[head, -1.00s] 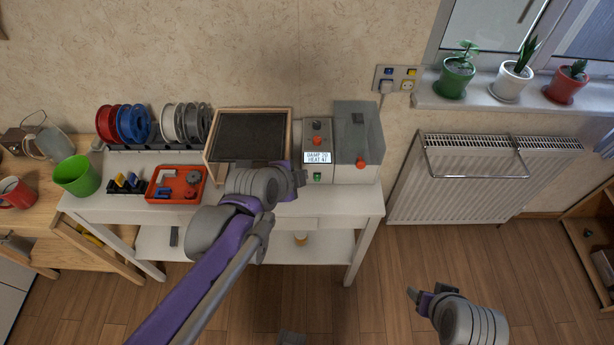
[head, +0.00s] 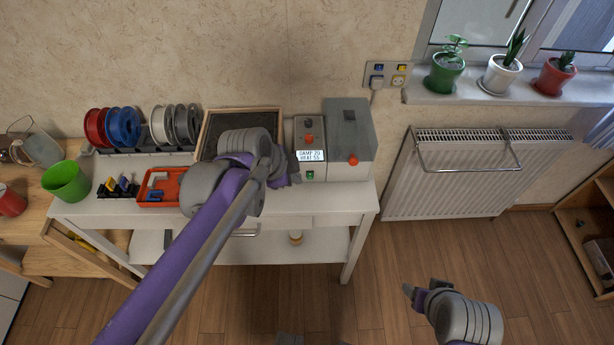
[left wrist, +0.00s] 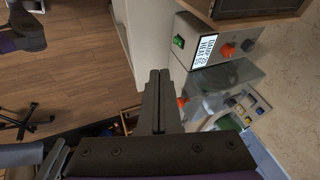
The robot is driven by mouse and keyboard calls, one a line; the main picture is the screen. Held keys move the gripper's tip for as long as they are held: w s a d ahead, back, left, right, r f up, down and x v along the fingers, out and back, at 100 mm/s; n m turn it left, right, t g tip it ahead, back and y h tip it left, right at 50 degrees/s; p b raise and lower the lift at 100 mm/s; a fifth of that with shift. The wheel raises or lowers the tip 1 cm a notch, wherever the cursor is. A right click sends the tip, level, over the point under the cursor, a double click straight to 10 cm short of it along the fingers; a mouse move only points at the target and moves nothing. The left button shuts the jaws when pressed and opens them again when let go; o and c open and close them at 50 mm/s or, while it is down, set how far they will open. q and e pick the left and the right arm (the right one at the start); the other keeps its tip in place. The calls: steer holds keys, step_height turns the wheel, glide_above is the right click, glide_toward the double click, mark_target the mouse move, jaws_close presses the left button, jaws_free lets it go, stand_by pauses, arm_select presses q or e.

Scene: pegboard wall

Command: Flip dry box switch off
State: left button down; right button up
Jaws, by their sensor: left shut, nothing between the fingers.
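The dry box has a wooden-framed dark lid (head: 243,122) and a grey control panel (head: 303,135) to its right. The panel carries a small lit display (head: 311,156), an orange-red knob and, below the display, a green switch (head: 310,175). The green switch also shows in the left wrist view (left wrist: 178,41). My left gripper (head: 293,179) is shut and empty, just left of the switch in the head view; contact cannot be told. In the left wrist view its fingers (left wrist: 157,75) are together, apart from the switch in the picture. My right gripper (head: 412,292) is over the floor.
A grey machine with a red knob (head: 352,160) stands right of the panel. Filament spools (head: 123,127), a red tray (head: 158,190) and a green cup (head: 66,182) are left on the white table (head: 345,205). A radiator (head: 465,175) is farther right.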

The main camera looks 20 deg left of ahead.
arm_select(q)
steer(key=b, duration=0.2)
glide_toward(310, 176)
steer(key=d+f, duration=0.1)
steer(key=s+d+f, duration=0.1)
steer(key=f, duration=0.1)
steer(key=d+f, duration=0.1)
steer(key=shift+s+f, duration=0.2)
steer(key=shift+f, duration=0.15)
steer(key=shift+w+a+f+p, duration=0.15)
steer(key=shift+w+f, duration=0.05)
steer(key=shift+w, duration=0.3)
steer(key=shift+w+a+f+p, duration=0.15)
steer(key=shift+w+f, duration=0.1)
steer(key=shift+w, duration=0.3)
steer(key=shift+w+a+f, duration=0.2)
steer(key=shift+w+f, duration=0.1)
steer(key=shift+w, duration=0.35)
